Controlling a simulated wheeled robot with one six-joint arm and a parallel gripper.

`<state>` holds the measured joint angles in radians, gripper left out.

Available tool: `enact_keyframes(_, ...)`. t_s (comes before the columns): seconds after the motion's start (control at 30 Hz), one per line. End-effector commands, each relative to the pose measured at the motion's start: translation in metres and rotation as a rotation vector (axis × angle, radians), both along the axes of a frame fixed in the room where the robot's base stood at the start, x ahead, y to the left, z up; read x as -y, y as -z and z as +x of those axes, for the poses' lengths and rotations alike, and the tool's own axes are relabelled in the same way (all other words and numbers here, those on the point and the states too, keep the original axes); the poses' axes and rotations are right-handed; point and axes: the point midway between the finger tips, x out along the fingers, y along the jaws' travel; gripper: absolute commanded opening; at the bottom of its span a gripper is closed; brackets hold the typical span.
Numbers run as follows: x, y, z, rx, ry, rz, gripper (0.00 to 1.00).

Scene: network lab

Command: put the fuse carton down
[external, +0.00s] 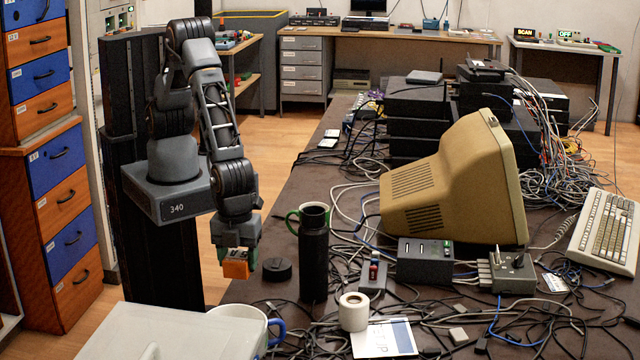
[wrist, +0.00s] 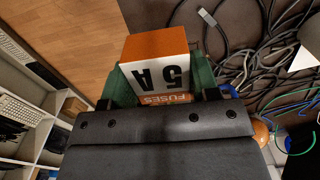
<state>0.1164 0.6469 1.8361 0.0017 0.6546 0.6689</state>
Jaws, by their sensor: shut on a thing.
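The fuse carton is a small orange and white box (external: 236,269), seen at the end of my arm in the external view. In the wrist view the carton (wrist: 158,72) shows an orange face and a white face marked "5A" and "FUSES". My gripper (external: 240,258) points down and is shut on the carton, with a green finger on each side of it in the wrist view (wrist: 160,82). In the external view the carton appears by the left edge of the dark table (external: 285,210). Its exact height above the table is hard to tell.
A black round lid (external: 277,269) and a black flask (external: 313,268) stand just right of the carton. A white mug with a blue handle (external: 240,314) and a tape roll (external: 354,312) are nearer. Cables (external: 480,325) cover much of the table around a beige monitor (external: 440,185).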

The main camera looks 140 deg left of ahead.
Motion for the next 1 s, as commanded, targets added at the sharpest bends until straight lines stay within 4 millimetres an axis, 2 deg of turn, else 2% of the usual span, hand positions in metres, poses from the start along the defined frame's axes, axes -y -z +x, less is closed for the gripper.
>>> enact_keyframes(0.03,0.000,0.019,0.006,-0.004,-0.001,0.000,0.29)
enact_keyframes(0.2,0.002,0.038,0.025,-0.003,-0.001,0.000,0.29)
enact_keyframes(0.57,0.004,0.051,0.038,-0.002,-0.001,0.001,0.29)
enact_keyframes(0.83,0.004,0.085,0.042,-0.004,-0.001,0.001,0.29)
enact_keyframes(1.0,0.004,0.085,0.042,-0.001,-0.001,0.000,0.29)
